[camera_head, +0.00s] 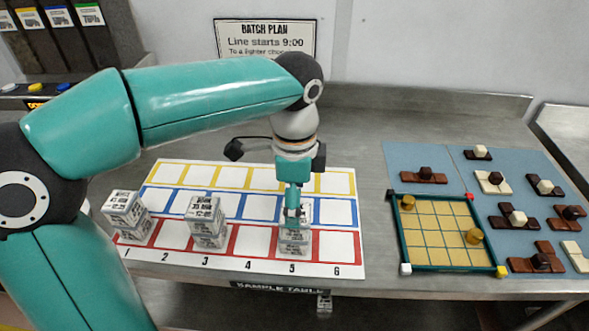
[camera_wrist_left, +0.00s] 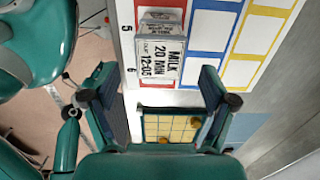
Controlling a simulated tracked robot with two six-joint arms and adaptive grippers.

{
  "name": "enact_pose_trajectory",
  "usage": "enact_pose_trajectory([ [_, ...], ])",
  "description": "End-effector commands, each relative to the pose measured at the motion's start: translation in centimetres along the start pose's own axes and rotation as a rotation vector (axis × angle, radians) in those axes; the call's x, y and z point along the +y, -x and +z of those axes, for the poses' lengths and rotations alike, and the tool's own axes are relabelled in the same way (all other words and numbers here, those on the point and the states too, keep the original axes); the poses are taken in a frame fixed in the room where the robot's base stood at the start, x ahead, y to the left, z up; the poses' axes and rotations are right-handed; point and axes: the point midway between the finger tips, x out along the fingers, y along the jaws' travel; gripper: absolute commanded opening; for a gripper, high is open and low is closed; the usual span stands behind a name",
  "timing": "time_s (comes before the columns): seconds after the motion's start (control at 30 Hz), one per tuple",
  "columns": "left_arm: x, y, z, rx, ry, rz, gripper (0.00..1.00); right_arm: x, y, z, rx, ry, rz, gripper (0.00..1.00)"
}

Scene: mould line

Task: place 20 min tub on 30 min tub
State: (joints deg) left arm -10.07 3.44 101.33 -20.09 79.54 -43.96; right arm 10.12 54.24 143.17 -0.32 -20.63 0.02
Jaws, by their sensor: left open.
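A tub with a white label reading "MILK 20 MIN 12:05" (camera_wrist_left: 160,62) shows in the left wrist view, with a further label partly seen behind it. In the head view a tub stack (camera_head: 294,242) stands at number 5 in the red row, under my left gripper (camera_head: 293,215). My left gripper points down and is open; in the left wrist view its fingers (camera_wrist_left: 158,85) lie either side of the tub, apart from it. Other stacks stand near number 1 (camera_head: 126,212) and number 3 (camera_head: 206,222). Their labels are too small to read, so I cannot tell which is the 30 min tub. My right gripper is not in view.
The white mat (camera_head: 170,242) has red, blue and yellow rows, with several free squares. A gridded tray (camera_head: 440,228) with gold pieces lies to the right. Brown and white moulded pieces sit on blue mats (camera_head: 398,160). A wall sign (camera_head: 265,38) stands behind.

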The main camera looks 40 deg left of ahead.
Motion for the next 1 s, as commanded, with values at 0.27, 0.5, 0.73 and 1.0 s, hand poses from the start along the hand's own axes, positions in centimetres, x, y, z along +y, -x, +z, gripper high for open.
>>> enact_pose_trajectory([
  [0.27, 0.0, 5.5, -0.1, 0.002, -0.001, -0.002, 0.85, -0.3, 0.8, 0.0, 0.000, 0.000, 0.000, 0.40],
  [0.5, 0.0, 7.3, 0.0, 0.000, -0.001, 0.000, 0.85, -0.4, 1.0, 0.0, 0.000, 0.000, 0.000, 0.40],
  [0.73, 0.0, 7.3, 0.0, 0.000, -0.001, 0.001, 0.85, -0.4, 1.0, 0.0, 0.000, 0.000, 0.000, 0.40],
  [1.0, 0.0, 7.3, 0.0, 0.000, 0.000, 0.000, 0.85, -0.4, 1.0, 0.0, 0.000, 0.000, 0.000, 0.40],
])
